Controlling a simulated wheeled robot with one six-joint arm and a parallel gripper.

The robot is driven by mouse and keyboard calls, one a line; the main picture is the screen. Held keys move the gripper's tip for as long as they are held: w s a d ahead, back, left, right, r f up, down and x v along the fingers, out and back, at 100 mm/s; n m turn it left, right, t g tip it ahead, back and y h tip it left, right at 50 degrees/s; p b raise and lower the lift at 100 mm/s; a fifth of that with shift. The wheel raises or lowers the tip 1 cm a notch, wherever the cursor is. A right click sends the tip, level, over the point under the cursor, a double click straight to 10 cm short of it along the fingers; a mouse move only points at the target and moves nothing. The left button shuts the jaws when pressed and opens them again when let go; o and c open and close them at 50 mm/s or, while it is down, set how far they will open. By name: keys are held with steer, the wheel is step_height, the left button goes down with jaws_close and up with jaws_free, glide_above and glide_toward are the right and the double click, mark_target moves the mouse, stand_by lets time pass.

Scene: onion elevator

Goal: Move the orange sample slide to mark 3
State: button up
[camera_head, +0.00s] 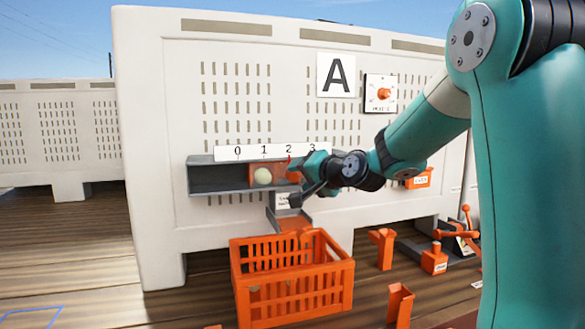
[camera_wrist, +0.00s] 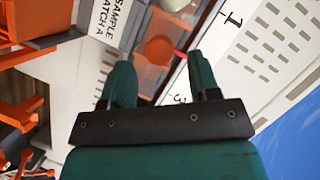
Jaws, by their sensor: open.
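The orange sample slide (camera_head: 252,172) sits in a grey channel (camera_head: 216,180) on the white bin, below a scale marked 0 to 3 (camera_head: 225,153). A pale onion (camera_head: 263,176) sits in it, below mark 1. A small red pointer (camera_head: 289,160) shows near mark 2. My gripper (camera_head: 303,184) is at the channel's right end, below mark 3, and hides part of it. In the wrist view the open fingers (camera_wrist: 160,62) stand either side of a round orange knob (camera_wrist: 159,50). Contact with the knob cannot be told.
An orange crate (camera_head: 292,243) stands on the wooden floor below the channel. A panel with an orange knob (camera_head: 380,93) and a sign A (camera_head: 336,75) are on the bin wall. Orange stands (camera_head: 382,248) and a small orange box (camera_head: 434,260) are to the right.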

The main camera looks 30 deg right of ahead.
mark_target(297, 176)
steer(key=shift+p+x, duration=0.65)
steer(key=shift+x, duration=1.55)
steer(key=shift+c, duration=0.5)
jaws_close()
